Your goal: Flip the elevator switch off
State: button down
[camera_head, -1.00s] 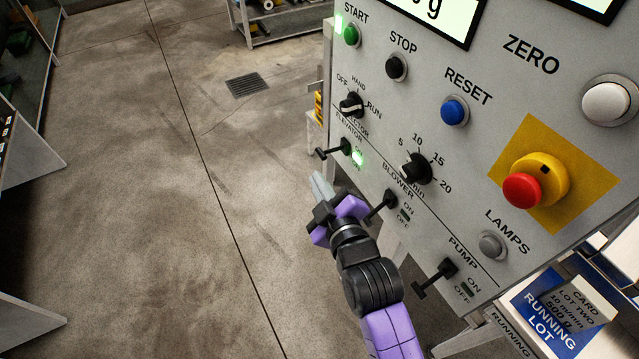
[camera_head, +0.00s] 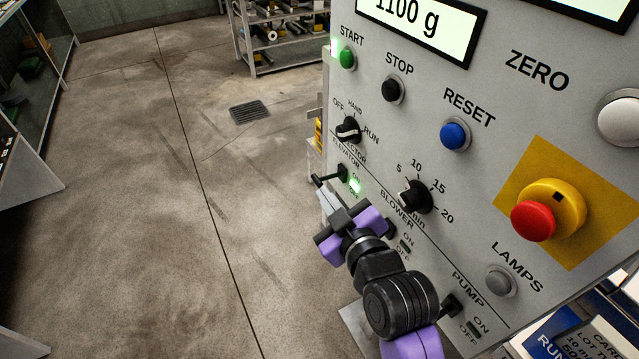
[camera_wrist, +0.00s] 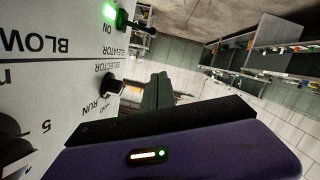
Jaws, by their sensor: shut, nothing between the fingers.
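The elevator switch (camera_head: 341,173) is a black toggle with a T-shaped lever at the panel's left edge, below the selector knob. The green lamp (camera_head: 355,185) beside its ON mark is lit. The switch (camera_wrist: 122,20) and its lit lamp (camera_wrist: 109,11) also show at the top of the wrist view, upside down. My gripper (camera_head: 323,193) is shut and empty, its grey fingertips just below the elevator lever. In the wrist view the fingers (camera_wrist: 160,82) sit apart from the switch; in the head view I cannot tell whether they touch the lever.
The blower switch (camera_head: 388,228) is partly hidden behind my gripper, and the pump switch (camera_head: 452,303) is lower right. The selector knob (camera_head: 348,130) is just above the elevator switch. A red emergency button (camera_head: 533,221) is at right. Open floor (camera_head: 240,200) lies left of the panel.

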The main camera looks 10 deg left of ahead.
send_over(317, 183)
jog(key=s+a, duration=0.1)
jog(key=s, duration=0.1)
notch_tip(317, 183, down, 2)
jog(key=f, duration=0.2)
jog(key=shift+w+d+f, duration=0.1)
jog(key=shift+d+f, duration=0.25)
jog(key=shift+w+d+f, duration=0.2)
jog(key=shift+d+f, duration=0.05)
jog(key=shift+f, duration=0.35)
